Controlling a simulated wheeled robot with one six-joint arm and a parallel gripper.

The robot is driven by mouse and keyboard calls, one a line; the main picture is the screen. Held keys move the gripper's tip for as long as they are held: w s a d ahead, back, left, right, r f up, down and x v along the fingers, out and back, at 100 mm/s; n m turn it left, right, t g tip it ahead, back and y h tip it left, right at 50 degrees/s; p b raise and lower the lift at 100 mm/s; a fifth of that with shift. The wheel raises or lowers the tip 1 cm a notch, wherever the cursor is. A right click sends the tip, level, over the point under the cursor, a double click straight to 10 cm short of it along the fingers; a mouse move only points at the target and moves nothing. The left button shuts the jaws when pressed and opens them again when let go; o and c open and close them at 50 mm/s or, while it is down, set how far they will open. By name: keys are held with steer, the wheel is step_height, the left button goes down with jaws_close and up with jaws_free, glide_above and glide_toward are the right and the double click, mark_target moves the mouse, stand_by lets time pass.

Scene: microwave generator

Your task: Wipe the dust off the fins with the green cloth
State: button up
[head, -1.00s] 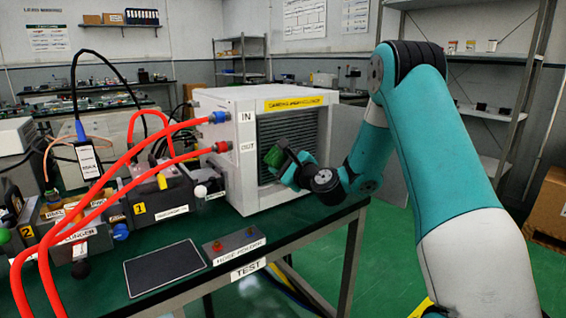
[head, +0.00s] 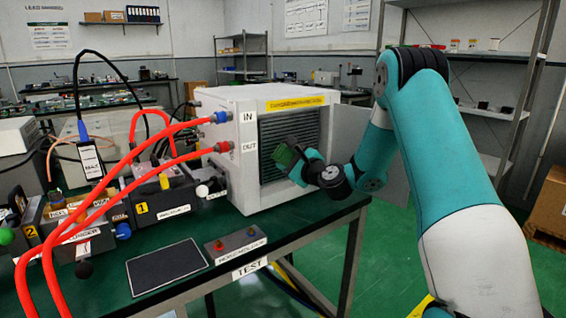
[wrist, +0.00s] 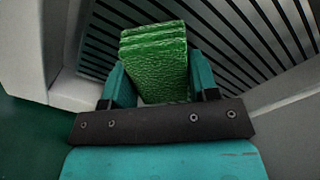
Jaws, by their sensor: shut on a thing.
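The green cloth (wrist: 155,58) is a thick folded pad, held between the two fingers of my gripper (wrist: 160,85). My gripper (head: 297,163) is shut on it in front of the white box. The cloth also shows in the head view (head: 285,156), at the fins' lower left part. The fins (head: 290,128) are dark horizontal slats set in the open front of the box. In the wrist view the fins (wrist: 225,40) run behind the cloth. I cannot tell whether the cloth touches them. Dust on the fins is too small to make out.
The white box (head: 224,125) stands on a green table (head: 215,285). Red hoses (head: 110,180) run to its IN and OUT ports. A metal shelf (head: 520,60) stands behind my arm.

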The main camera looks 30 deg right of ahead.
mark_target(282, 155)
steer(key=d+p, duration=0.1)
steer(key=d, duration=0.2)
steer(key=d+r+p, duration=0.1)
steer(key=d, duration=0.2)
steer(key=d+r+p, duration=0.1)
steer(key=d, duration=0.2)
steer(key=shift+w+d, duration=0.15)
steer(key=shift+w, duration=0.15)
steer(key=shift+s+a+f, duration=0.1)
steer(key=shift+s+a, duration=0.1)
steer(key=shift+a, duration=1.85)
steer(key=shift+s+a, duration=0.15)
steer(key=shift+a, duration=1.9)
steer(key=shift+w+a+p, duration=0.1)
steer(key=shift+a+p, duration=0.35)
steer(key=shift+a, duration=1.45)
steer(key=shift+r+p, duration=0.85)
steer(key=shift+r, duration=0.1)
steer(key=shift+w+d, duration=0.1)
steer(key=shift+d, duration=2.75)
steer(key=shift+d+p, duration=0.45)
steer(key=shift+d, duration=2.7)
steer(key=shift+f, duration=0.1)
